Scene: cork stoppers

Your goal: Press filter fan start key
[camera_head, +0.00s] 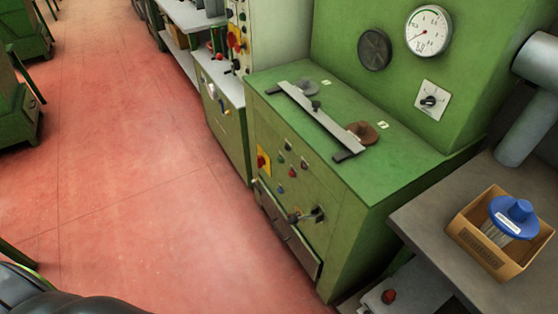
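A green machine cabinet (340,200) stands at the centre right. Its front panel carries several small round buttons, among them a red one (292,173), a blue one (280,189) and a dark one (288,147). A yellow plate with a red knob (262,161) sits at the panel's left edge. Small white labels are near some buttons, but they are too small to read, so I cannot tell which is the filter fan start key. Neither of my grippers shows in this view.
A black handle (318,213) sticks out low on the cabinet front. A metal bar (322,118) lies on its top. At right, a grey table (415,215) holds a cardboard box (480,245) with a blue-lidded item. Red floor (150,200) is open in front of the cabinet.

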